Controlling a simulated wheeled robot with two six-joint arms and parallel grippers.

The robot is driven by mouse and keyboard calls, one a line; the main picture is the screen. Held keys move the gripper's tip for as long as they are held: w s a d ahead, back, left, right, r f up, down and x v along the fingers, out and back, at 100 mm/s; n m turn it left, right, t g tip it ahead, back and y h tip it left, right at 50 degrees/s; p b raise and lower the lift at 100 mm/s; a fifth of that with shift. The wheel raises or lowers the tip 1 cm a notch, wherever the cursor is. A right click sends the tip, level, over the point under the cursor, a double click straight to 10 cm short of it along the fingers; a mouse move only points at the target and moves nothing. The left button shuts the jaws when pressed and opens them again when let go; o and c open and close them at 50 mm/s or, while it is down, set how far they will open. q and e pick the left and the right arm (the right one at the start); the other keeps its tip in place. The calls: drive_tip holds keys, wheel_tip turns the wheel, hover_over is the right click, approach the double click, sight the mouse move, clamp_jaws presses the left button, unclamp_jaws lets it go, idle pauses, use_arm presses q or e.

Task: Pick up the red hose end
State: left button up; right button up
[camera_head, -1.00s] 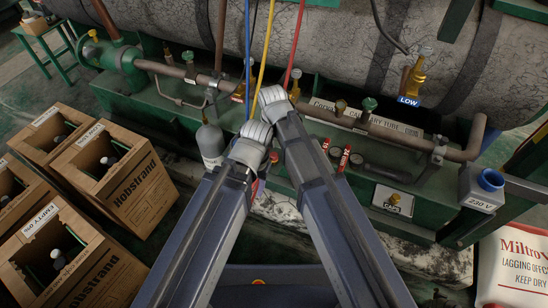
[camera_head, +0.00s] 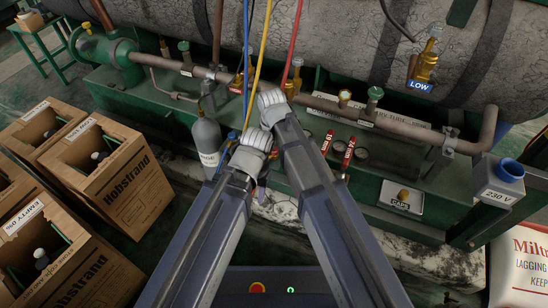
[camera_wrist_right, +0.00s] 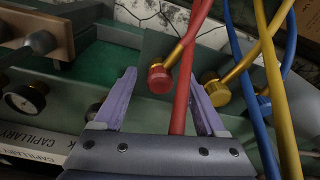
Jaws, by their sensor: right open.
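In the right wrist view the red hose end (camera_wrist_right: 160,79) is a red knurled collar on a brass stem, hanging by the gap between the fingers. My right gripper (camera_wrist_right: 163,92) is open, a finger to either side of the red hose (camera_wrist_right: 180,105). Contact cannot be judged. In the head view the red hose (camera_head: 293,45) drops behind my right wrist, which hides its end and the right fingers. My left wrist (camera_head: 250,148) is just left of the right one. I cannot make out the left jaws.
The yellow hose end (camera_wrist_right: 217,92) hangs close right of the right gripper, with the blue hose (camera_wrist_right: 245,70) beside it. A grey cylinder (camera_head: 207,140) stands left of my wrists. Red-handled valves (camera_head: 348,153) are to the right. Boxes (camera_head: 120,185) fill the left floor.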

drive_tip(key=shift+f, duration=0.2)
clamp_jaws()
idle(0.5)
